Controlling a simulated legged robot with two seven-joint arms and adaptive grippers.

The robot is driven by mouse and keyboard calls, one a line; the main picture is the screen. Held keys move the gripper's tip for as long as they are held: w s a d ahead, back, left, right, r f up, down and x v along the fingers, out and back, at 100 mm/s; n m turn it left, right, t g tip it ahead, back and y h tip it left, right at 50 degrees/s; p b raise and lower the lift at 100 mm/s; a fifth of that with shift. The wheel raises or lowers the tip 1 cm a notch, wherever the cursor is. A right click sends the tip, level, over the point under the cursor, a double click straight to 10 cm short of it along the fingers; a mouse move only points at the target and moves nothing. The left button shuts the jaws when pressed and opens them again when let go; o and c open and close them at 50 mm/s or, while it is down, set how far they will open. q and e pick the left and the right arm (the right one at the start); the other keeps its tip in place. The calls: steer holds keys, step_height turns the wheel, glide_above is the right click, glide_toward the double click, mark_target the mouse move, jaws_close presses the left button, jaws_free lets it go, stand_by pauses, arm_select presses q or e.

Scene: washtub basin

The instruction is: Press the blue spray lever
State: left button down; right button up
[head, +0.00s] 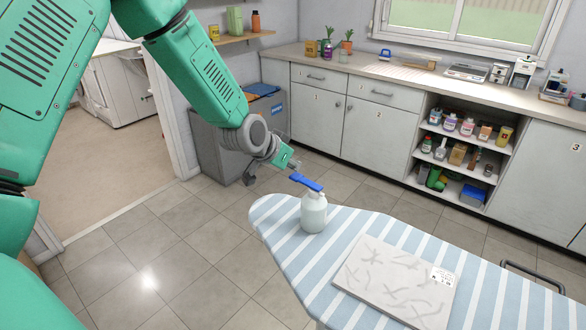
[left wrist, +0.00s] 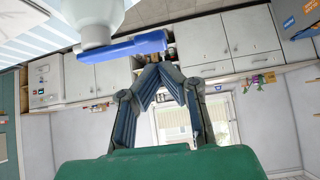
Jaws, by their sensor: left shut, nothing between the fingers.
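A pale spray bottle (head: 314,214) stands upright near the left end of a striped ironing board (head: 375,218). Its blue spray lever (head: 307,182) lies on top and points up-left in the head view. My left gripper (head: 295,164) is shut and empty, just beyond and slightly left of the lever in that view. In the left wrist view, which is upside down, the closed fingertips (left wrist: 158,68) are near the end of the blue lever (left wrist: 125,47). I cannot tell whether they touch it. Part of the bottle (left wrist: 92,14) shows there. My right gripper is not in view.
A marbled board (head: 395,283) with a label lies on the ironing board, right of the bottle. A grey bin (head: 225,136) stands behind my left arm. A counter with cabinets (head: 375,132) and open shelves (head: 458,155) lines the back wall. Tiled floor is clear at left.

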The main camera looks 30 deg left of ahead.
arm_select(q)
steer(key=shift+f, duration=0.7)
steer(key=shift+a+f, duration=0.1)
steer(key=shift+f, duration=0.05)
steer(key=shift+a, duration=0.15)
